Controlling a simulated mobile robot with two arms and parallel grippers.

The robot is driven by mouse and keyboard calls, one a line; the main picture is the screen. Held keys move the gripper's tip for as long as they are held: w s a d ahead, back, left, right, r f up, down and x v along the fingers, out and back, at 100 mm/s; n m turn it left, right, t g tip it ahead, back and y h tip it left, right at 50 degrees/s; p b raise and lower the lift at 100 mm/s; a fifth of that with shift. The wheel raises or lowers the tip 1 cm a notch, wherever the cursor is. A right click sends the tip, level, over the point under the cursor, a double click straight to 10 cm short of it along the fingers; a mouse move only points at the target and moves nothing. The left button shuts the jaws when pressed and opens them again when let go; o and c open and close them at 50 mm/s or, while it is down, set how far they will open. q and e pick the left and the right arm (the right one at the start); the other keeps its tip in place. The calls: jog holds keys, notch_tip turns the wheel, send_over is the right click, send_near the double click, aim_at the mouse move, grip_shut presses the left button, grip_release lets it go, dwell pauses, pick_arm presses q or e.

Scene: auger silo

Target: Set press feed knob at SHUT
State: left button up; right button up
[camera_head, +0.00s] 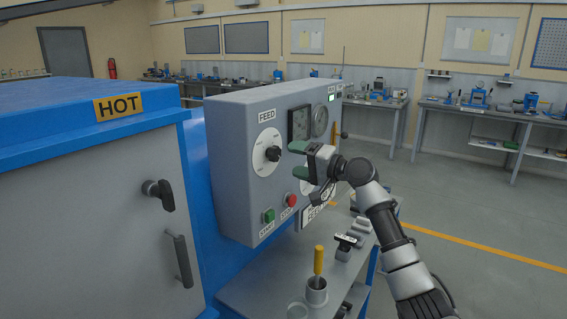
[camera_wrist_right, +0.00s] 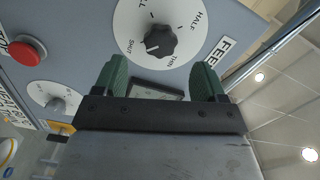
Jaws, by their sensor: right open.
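The feed knob (camera_head: 272,154) is black on a round white dial (camera_head: 263,140), below a FEED label on the grey control box. In the right wrist view the knob (camera_wrist_right: 160,41) shows larger, with SHUT, HALF and other words around it. Its pale pointer mark appears to face roughly towards SHUT; I cannot tell if it is exactly there. My right gripper (camera_head: 298,159) is open and empty, with green fingers, to the right of the knob. In the wrist view its fingers (camera_wrist_right: 160,78) are spread below the knob, with the knob not between them. My left gripper is not in view.
A green START button (camera_head: 268,216) and red STOP button (camera_head: 291,200) sit below the dial. Gauges (camera_head: 319,120) are further along the panel. A yellow-handled tool (camera_head: 319,260) stands in a cup on the bench below. A blue-topped HOT cabinet (camera_head: 90,180) stands left.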

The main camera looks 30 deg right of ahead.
jog(key=shift+b+v, duration=0.6)
jog(key=shift+v, duration=1.65)
